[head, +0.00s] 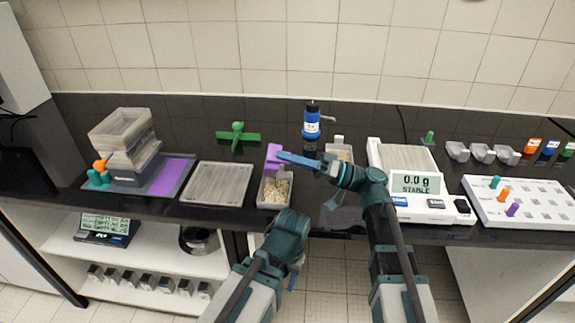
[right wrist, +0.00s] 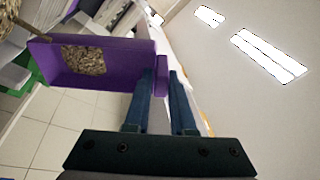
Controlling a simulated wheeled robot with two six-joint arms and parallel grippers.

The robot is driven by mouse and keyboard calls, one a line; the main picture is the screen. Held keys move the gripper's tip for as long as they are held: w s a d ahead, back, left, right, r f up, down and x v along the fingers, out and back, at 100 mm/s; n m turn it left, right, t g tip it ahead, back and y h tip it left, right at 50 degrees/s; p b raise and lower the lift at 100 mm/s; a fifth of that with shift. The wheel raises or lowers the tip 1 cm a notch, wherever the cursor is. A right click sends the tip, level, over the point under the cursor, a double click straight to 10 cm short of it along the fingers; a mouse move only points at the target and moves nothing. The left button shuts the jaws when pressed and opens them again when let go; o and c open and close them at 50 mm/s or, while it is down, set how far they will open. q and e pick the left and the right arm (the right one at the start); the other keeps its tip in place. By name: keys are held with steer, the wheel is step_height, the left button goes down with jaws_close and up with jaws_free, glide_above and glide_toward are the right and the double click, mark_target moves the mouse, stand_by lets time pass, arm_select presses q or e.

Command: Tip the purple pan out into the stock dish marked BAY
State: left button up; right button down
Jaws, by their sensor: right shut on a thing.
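My right gripper (head: 285,157) is shut on the edge of the purple pan (head: 273,153). The pan is steeply tilted above a pale dish (head: 262,200) that holds tan flakes. In the right wrist view the pan (right wrist: 112,72) holds a patch of brown flakes (right wrist: 83,60), and a stream of them runs off its upper left end. No BAY mark can be read on the dish. My left gripper (head: 292,282) hangs low in front of the counter edge, and its fingers are too small to judge.
A grey tray (head: 217,184) stands left of the dish. Another pale dish (head: 341,150) is partly hidden behind my right arm. The balance (head: 415,184) at right reads 0.0 g. A blue-labelled bottle (head: 311,122) and green holder (head: 238,135) stand behind.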

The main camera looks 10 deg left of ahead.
steer(key=shift+d+f+y+b, duration=0.15)
steer(key=shift+d+y+b, duration=0.25)
steer(key=shift+b, duration=0.2)
stand_by(0.8)
